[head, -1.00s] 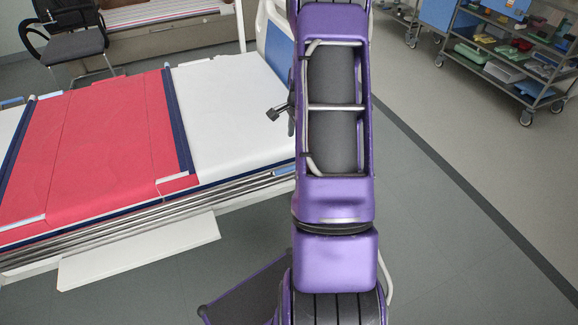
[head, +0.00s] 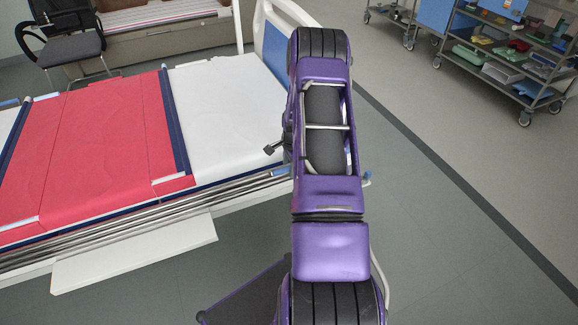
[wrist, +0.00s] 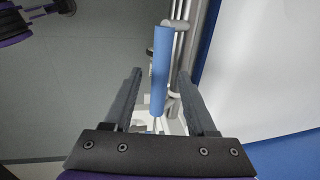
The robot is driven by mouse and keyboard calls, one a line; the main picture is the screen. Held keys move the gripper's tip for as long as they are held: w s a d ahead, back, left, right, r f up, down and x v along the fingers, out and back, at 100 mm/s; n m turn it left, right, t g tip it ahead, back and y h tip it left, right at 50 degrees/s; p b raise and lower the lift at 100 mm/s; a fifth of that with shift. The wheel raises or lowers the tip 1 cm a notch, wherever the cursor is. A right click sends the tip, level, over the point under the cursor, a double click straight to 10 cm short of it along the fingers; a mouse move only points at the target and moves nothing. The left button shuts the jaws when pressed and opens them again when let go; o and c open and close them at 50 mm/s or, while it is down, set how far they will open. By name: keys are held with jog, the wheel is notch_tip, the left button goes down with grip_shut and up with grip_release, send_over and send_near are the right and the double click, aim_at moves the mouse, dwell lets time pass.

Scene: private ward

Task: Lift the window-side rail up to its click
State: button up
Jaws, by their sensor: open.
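The near-side bed rail (head: 150,222) is a set of silver bars lying low along the mattress edge in the head view. Its blue end (head: 281,172) shows just left of my arm. In the wrist view a blue grip (wrist: 161,50) sits beside silver bars (wrist: 187,50). My gripper (wrist: 160,75) is open, with one dark finger on each side of the blue grip in the picture. I cannot tell whether the grip is between the fingers in depth or beyond them.
The bed carries a white sheet (head: 225,105) and a red cover (head: 95,140). A white panel (head: 135,255) juts out low on the near side. A chair (head: 65,45) stands behind the bed. A supply trolley (head: 505,60) stands at the back right. Floor on the right is clear.

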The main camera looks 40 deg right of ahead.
grip_shut()
dwell(1.4)
